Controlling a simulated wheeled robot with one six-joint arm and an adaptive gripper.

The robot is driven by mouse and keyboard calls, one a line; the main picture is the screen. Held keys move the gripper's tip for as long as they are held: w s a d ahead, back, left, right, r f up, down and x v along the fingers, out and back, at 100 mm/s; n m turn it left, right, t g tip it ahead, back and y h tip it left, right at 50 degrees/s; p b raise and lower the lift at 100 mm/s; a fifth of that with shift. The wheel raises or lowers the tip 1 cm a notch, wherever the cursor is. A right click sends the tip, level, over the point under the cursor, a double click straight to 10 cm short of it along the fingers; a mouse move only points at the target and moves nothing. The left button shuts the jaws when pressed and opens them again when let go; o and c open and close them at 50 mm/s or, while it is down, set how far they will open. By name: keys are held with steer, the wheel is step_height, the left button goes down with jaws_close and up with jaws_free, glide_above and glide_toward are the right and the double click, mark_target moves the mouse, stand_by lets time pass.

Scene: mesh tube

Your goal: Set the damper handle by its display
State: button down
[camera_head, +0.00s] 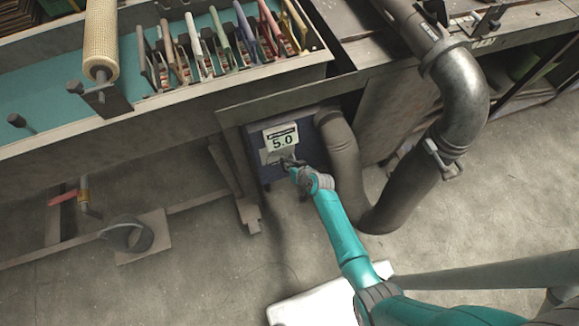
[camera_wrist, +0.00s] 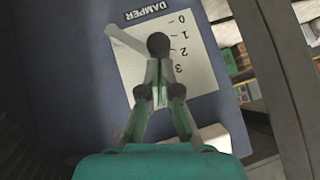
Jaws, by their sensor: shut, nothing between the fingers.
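The display (camera_head: 282,140) on the dark blue box (camera_head: 262,172) reads 5.0 in the head view. My gripper (camera_head: 289,163) is just below it, at the box face, and hides part of the plate there. In the wrist view the white scale plate (camera_wrist: 205,75) has a DAMPER label and marks 0, 1, 2 and 3 down its right side. A pale bar, seemingly the damper handle (camera_wrist: 123,39), points to the upper left from a dark round knob (camera_wrist: 158,43). My gripper (camera_wrist: 158,82) is shut and empty in front of the plate, below the knob; contact cannot be told.
A thick grey duct (camera_head: 342,160) runs close to the right of the box. The bench (camera_head: 150,110) with a rack of coloured handles overhangs above. A coil on a board (camera_head: 150,240) lies at the left; open floor (camera_head: 190,290) is in front.

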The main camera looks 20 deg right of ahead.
steer(key=shift+a+f, duration=0.55)
steer(key=shift+f, duration=0.05)
steer(key=shift+d, duration=0.15)
steer(key=shift+d+r, duration=0.35)
steer(key=shift+d, duration=0.25)
